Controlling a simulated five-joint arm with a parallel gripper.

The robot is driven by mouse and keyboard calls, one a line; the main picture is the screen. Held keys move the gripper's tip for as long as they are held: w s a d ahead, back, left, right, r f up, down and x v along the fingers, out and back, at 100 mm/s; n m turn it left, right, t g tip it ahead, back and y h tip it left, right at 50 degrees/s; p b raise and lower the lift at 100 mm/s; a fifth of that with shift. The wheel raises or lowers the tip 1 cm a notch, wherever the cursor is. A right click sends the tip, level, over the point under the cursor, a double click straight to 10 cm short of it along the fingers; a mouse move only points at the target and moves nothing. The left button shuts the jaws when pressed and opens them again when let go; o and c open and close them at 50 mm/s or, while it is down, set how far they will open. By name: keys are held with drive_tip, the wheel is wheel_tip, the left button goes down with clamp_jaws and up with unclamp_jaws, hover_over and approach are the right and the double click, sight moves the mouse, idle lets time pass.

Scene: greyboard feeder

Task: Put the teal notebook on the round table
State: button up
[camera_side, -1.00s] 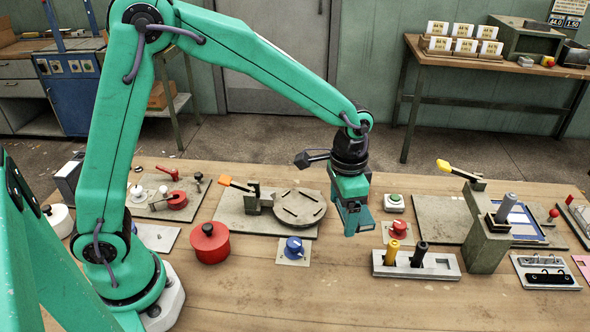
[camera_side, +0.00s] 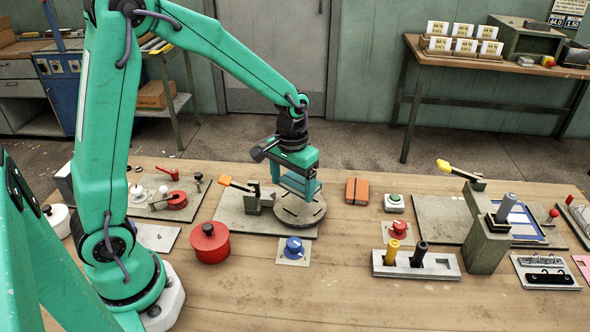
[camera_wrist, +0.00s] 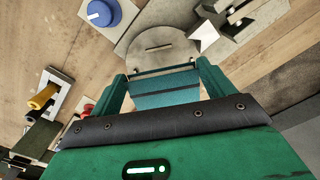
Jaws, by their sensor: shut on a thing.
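My gripper (camera_side: 299,189) is shut on the teal notebook (camera_wrist: 165,88), a flat teal block between the two fingers in the wrist view. In the side view the teal notebook (camera_side: 298,183) shows between the fingers, over the round table. The round table (camera_side: 312,218) is a grey disc with dark slots, on a grey board; its rear part is hidden behind my gripper. In the wrist view the round table (camera_wrist: 160,45) lies just beyond the notebook. The notebook appears to be above the disc; I cannot tell whether it touches.
An orange-brown notebook (camera_side: 357,191) lies on the bench right of the round table. An orange-handled lever (camera_side: 240,186) stands left of the disc. A blue knob (camera_side: 294,247) and a red pot (camera_side: 209,242) are in front.

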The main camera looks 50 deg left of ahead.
sight(292, 211)
drive_tip(key=shift+f, duration=0.2)
drive_tip(key=shift+f, duration=2)
drive_tip(key=shift+f, duration=0.65)
idle(1.6)
drive_tip(key=o, duration=0.9)
drive_tip(key=shift+r, duration=0.1)
wheel_tip(292, 211, up, 7)
drive_tip(key=shift+f, duration=0.1)
drive_tip(key=shift+r, duration=0.4)
drive_tip(key=shift+r, duration=0.1)
